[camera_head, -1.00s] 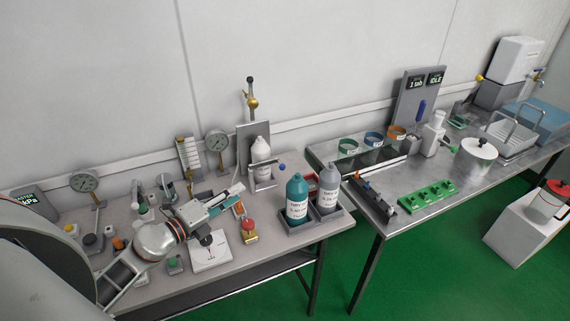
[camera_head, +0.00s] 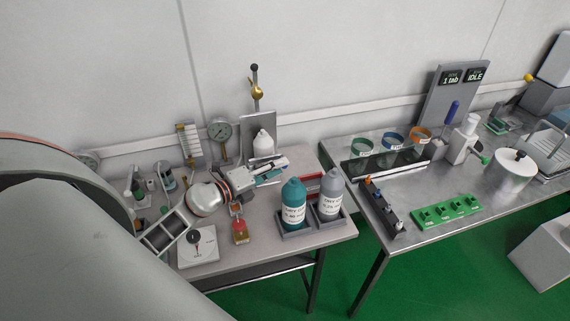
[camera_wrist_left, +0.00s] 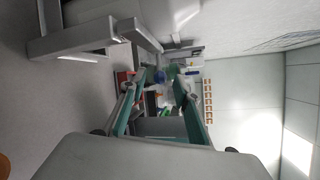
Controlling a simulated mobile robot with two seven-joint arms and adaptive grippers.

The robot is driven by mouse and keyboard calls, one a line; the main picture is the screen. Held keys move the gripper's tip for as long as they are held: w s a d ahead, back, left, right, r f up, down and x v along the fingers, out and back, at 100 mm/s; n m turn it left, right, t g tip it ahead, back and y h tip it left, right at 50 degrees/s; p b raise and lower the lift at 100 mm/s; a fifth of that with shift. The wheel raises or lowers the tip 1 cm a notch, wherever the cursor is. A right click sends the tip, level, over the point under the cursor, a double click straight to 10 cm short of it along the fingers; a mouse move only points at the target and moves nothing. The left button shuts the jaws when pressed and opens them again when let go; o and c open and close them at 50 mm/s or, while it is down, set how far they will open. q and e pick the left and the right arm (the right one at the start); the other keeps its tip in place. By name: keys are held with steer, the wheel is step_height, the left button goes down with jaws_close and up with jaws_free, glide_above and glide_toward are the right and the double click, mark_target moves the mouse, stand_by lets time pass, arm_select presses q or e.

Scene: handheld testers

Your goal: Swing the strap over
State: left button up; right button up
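A white bottle (camera_head: 263,144) stands upright against a grey back plate (camera_head: 258,124) on the left bench. My left gripper (camera_head: 274,170) is just in front of its lower part and hides the strap area there. In the left wrist view a grey angled bar (camera_wrist_left: 85,42), which looks like the strap or its frame, lies beside a pale rounded surface, probably the bottle. My left gripper (camera_wrist_left: 158,98) has its teal-lined fingers apart, with nothing held between them. The bar is outside the fingers, and I cannot tell whether they touch. My right gripper is not in view.
A teal bottle (camera_head: 293,207) and a grey bottle (camera_head: 331,197) stand close at the right. A padlock-like red and gold block (camera_head: 240,231) and a white plate with a dial (camera_head: 197,247) are below my wrist. A gauge (camera_head: 220,131) stands behind.

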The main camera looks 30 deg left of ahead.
arm_select(q)
steer(key=x, duration=0.3)
steer(key=shift+s, duration=0.1)
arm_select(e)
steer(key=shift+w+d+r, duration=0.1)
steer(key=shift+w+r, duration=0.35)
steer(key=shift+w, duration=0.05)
